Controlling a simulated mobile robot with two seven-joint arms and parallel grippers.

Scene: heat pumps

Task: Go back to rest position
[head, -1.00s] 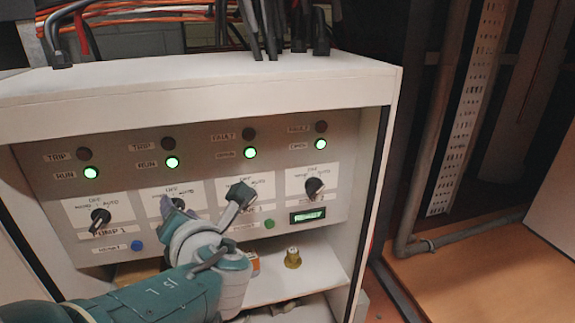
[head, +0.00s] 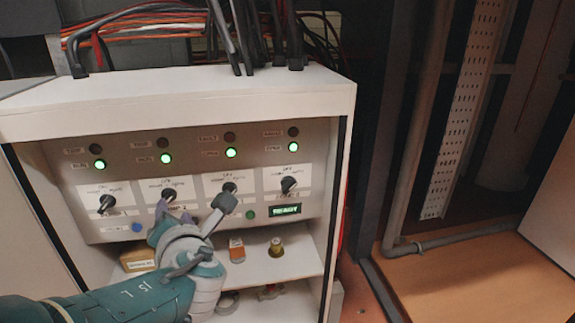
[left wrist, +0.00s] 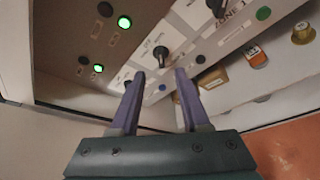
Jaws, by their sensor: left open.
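My left gripper (head: 190,212) is in front of the control panel in the head view, its arm coming in from the lower left. In the left wrist view its two purple fingers (left wrist: 159,92) stand apart with nothing between them. The grey panel (head: 290,230) carries a row of black rotary knobs, among them the leftmost knob (head: 106,203) and the rightmost knob (head: 288,184). The gripper hides part of the panel below the middle knobs. Green lamps such as the left one (head: 100,164) are lit above the knobs. My right gripper is not in view.
The white cabinet (head: 180,100) surrounds the panel. Its shelf below holds an orange-labelled item (head: 237,248), a brass fitting (head: 276,247) and a cardboard box (head: 138,259). Cables (head: 225,40) rise from the cabinet top. A pipe (head: 405,190) stands at right above an orange-brown floor (head: 480,285).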

